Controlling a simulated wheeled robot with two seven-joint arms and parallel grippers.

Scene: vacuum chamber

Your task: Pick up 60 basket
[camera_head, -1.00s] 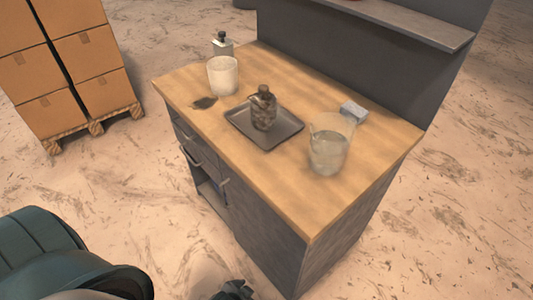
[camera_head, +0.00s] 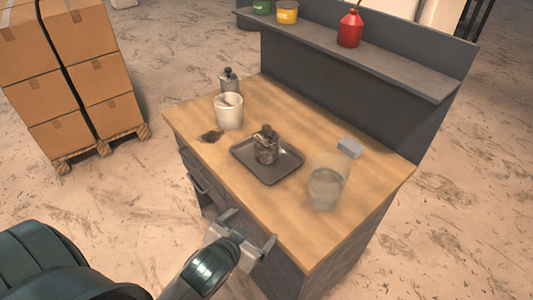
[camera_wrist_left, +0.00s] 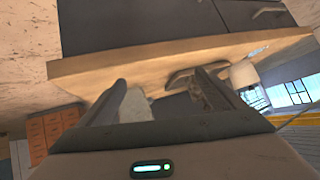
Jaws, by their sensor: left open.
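No basket marked 60 can be made out. A clear glass beaker (camera_head: 326,187) stands near the right front of the wooden bench top (camera_head: 235,178). A white cup (camera_head: 229,117) stands at the left of the bench. Between them a dark square tray (camera_head: 287,170) holds a mottled brown bottle (camera_head: 266,150). My left gripper (camera_head: 250,226) is open and empty at the bench's front edge, left of and below the beaker. My right gripper is not in view.
A small grey bottle (camera_head: 229,80) stands behind the cup; a grey-blue block (camera_head: 349,148) is behind the beaker. A back panel with a shelf (camera_head: 385,60) holds a red can (camera_head: 350,28). Stacked cartons (camera_head: 75,85) stand left. Floor at left front is clear.

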